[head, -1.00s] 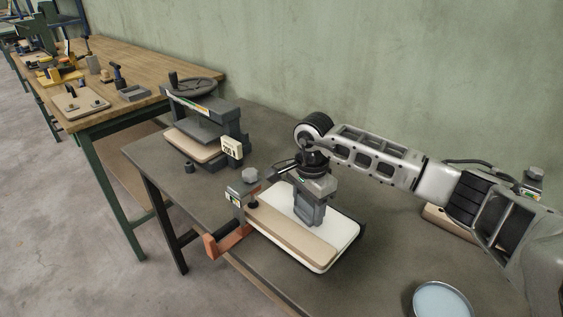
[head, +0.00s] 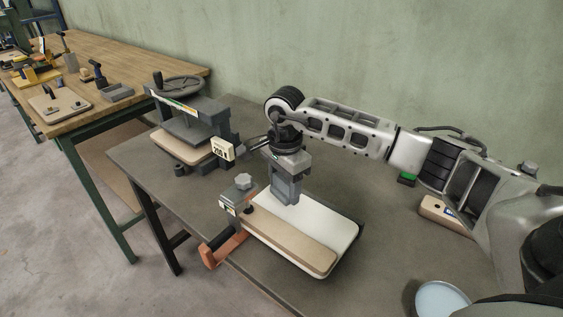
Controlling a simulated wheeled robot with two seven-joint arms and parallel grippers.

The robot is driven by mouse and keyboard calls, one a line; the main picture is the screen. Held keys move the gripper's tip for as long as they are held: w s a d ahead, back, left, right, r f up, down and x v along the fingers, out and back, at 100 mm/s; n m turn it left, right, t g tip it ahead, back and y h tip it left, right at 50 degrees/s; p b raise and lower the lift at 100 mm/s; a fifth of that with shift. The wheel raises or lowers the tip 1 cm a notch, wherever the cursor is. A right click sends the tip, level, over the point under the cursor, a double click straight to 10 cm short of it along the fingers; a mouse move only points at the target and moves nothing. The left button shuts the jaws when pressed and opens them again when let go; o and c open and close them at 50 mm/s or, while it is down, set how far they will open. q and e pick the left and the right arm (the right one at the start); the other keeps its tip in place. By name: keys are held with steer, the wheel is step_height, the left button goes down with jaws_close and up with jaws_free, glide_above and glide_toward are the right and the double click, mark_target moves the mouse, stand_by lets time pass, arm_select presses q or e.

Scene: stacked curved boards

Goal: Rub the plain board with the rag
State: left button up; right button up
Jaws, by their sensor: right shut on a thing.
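A pale board (head: 335,228) with a tan strip (head: 290,246) along its front side lies at the near edge of the grey table. A clamp with an orange lower part (head: 222,248) grips its left end. No print shows on the board. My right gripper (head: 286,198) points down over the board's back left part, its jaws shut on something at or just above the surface. The held thing is hidden by the fingers, and I cannot make out the rag. My left gripper is not in view.
A press (head: 190,120) with a hand wheel stands behind left, a tan board (head: 178,147) in it. A labelled block (head: 437,210) and a small green-topped item (head: 407,178) lie at right. A round pale blue dish (head: 441,299) is at front right. A wooden workbench (head: 125,62) stands at back left.

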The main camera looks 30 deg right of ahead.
steer(key=shift+r, duration=0.6)
step_height(320, 180, up, 2)
steer(key=shift+r+p, duration=0.15)
steer(key=shift+p, duration=0.75)
steer(key=shift+r, duration=0.5)
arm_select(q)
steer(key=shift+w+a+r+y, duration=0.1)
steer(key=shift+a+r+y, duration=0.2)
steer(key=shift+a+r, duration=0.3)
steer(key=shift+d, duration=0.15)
arm_select(e)
steer(key=shift+f, duration=0.1)
